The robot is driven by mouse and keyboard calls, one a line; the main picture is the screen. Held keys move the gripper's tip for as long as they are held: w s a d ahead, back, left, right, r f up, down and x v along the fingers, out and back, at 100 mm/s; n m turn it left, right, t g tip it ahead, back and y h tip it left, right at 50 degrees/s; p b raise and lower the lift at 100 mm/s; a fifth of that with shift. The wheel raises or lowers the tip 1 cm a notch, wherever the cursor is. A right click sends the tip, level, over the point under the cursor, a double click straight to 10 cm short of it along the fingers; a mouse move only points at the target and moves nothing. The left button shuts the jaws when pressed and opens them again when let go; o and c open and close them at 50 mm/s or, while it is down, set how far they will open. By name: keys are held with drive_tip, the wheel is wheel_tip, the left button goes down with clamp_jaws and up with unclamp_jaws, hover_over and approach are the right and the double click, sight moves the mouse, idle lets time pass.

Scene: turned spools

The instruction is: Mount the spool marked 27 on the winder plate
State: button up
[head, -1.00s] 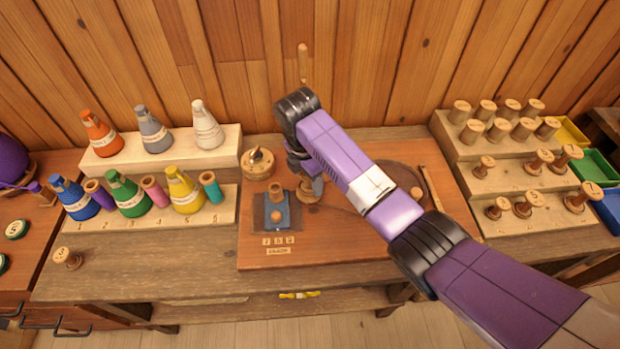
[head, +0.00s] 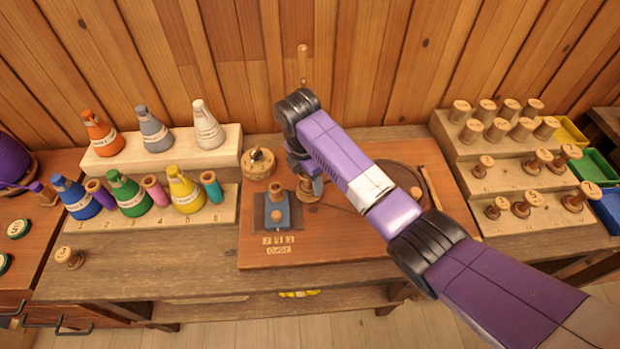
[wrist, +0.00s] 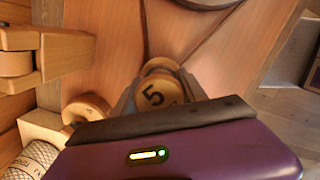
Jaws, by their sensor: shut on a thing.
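My gripper (head: 308,184) is low over the red-brown work board and shut on a wooden spool (wrist: 156,93). The spool's round top shows a dark "5" in the wrist view, and its lower flange shows below my gripper in the head view (head: 309,196). I see no mark 27 on any spool. A blue block (head: 277,214) with wooden spool-like pieces stands just left of my gripper. A dark round plate (head: 398,168) lies behind and right of my arm, partly hidden by it. I cannot tell which part is the winder plate.
A stepped rack (head: 520,180) with several wooden spools stands at the right. Coloured cones stand on a two-tier rack (head: 150,222) at the left. A round wooden piece (head: 258,166) sits behind the blue block. A single spool (head: 68,258) lies at front left. The board's front is mostly clear.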

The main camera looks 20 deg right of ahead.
drive_tip(key=shift+f+b, duration=0.3)
drive_tip(key=shift+f, duration=0.3)
drive_tip(key=o, duration=1.1)
drive_tip(key=r+p, duration=0.3)
drive_tip(key=r, duration=0.1)
drive_tip(key=r+p, duration=0.2)
drive_tip(key=shift+s+a+p, duration=0.1)
drive_tip(key=shift+a+p, duration=0.25)
drive_tip(key=shift+a+r, duration=0.15)
drive_tip(key=shift+r, duration=1.1)
drive_tip(key=shift+a+r, duration=0.15)
drive_tip(key=shift+r, duration=1.1)
